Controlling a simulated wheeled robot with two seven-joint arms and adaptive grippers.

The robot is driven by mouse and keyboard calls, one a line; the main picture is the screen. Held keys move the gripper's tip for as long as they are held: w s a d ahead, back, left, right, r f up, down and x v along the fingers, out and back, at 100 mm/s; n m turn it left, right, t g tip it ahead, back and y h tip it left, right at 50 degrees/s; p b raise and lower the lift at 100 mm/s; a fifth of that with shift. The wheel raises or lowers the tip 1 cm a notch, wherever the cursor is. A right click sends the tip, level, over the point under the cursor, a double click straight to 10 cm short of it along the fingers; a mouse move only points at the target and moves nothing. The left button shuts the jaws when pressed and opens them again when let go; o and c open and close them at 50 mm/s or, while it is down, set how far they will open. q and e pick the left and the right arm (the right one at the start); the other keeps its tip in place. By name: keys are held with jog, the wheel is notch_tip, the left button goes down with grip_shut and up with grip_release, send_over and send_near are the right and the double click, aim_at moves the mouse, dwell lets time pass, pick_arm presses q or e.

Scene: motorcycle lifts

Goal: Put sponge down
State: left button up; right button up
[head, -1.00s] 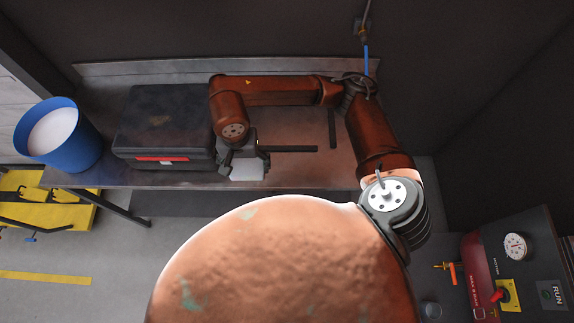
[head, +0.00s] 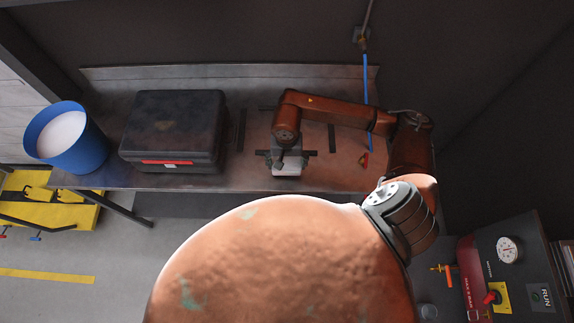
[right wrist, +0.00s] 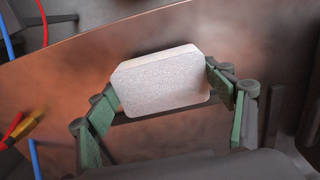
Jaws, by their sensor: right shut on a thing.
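The sponge (right wrist: 160,82) is a pale, whitish block with cut corners. In the right wrist view it sits between the two green-padded fingers of my right gripper (right wrist: 163,90), which is shut on it. In the head view the sponge (head: 286,169) shows as a small white patch under my right gripper (head: 286,162), over the front part of the metal bench (head: 240,180). I cannot tell whether the sponge touches the bench top. My left gripper is not in view.
A black case (head: 175,125) with a red label stands on the bench left of my gripper. A blue bucket (head: 68,140) with pale contents stands at the bench's left end. Dark strips (head: 242,130) lie on the bench. A blue hose (head: 366,85) hangs at the right.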

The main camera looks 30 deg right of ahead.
aim_at(286, 164)
jog(key=shift+s+a+f, duration=0.1)
jog(key=shift+f, duration=1)
jog(key=shift+f, duration=0.15)
jog(key=o, duration=1.1)
jog(key=shift+r+p, duration=0.25)
jog(key=shift+p, duration=0.05)
notch_tip(286, 164, up, 12)
jog(key=shift+f+b, duration=0.1)
jog(key=shift+b, duration=0.95)
